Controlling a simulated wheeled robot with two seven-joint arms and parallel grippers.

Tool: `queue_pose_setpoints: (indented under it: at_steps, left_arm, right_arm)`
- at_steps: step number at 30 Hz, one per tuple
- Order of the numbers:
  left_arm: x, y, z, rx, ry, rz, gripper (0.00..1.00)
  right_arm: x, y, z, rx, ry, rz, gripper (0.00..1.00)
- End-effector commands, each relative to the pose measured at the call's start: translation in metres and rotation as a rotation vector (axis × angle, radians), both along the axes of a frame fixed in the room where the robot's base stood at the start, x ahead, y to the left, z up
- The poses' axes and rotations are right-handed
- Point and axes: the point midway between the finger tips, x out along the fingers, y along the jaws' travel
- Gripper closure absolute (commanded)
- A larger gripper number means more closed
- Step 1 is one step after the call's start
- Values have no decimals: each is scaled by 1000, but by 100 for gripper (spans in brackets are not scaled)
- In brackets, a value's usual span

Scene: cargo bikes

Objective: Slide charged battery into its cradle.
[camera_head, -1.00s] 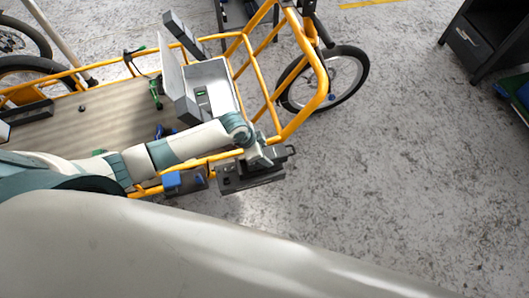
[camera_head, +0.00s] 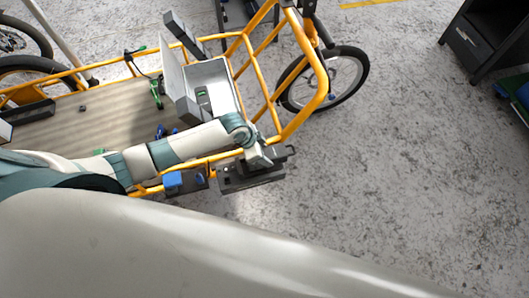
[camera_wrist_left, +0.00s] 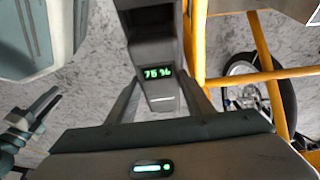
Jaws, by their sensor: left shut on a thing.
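My left gripper (camera_head: 262,160) is at the yellow side rail of the cargo bike, and its fingers are shut on a dark battery. In the left wrist view the battery (camera_wrist_left: 158,40) lies between the two fingers (camera_wrist_left: 160,100), and its green display reads about 76 %. In the head view a dark block (camera_head: 250,182) shows below the gripper, outside the rail. I cannot tell there which part is battery and which is cradle, nor whether the battery is seated.
An open grey box (camera_head: 213,72) and a dark unit with a green display (camera_head: 202,93) stand in the bike's bed. The yellow frame (camera_head: 318,70) and front wheel (camera_head: 345,100) are to the right. Floor at right is clear.

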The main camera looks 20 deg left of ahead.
Motion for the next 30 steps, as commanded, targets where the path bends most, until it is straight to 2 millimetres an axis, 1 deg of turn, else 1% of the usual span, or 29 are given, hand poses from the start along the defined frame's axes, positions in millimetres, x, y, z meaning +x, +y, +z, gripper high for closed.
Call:
queue_pose_setpoints:
  at_steps: [3,16,30]
  left_arm:
    - [1,-1,1,-2,-2,0,80]
    - [1,-1,2,-2,-2,0,80]
    - [1,-1,1,-2,-2,0,80]
  right_arm:
    - [-7,0,0,1,8,0,69]
    - [-6,0,5,1,7,0,69]
    - [-6,0,5,1,7,0,69]
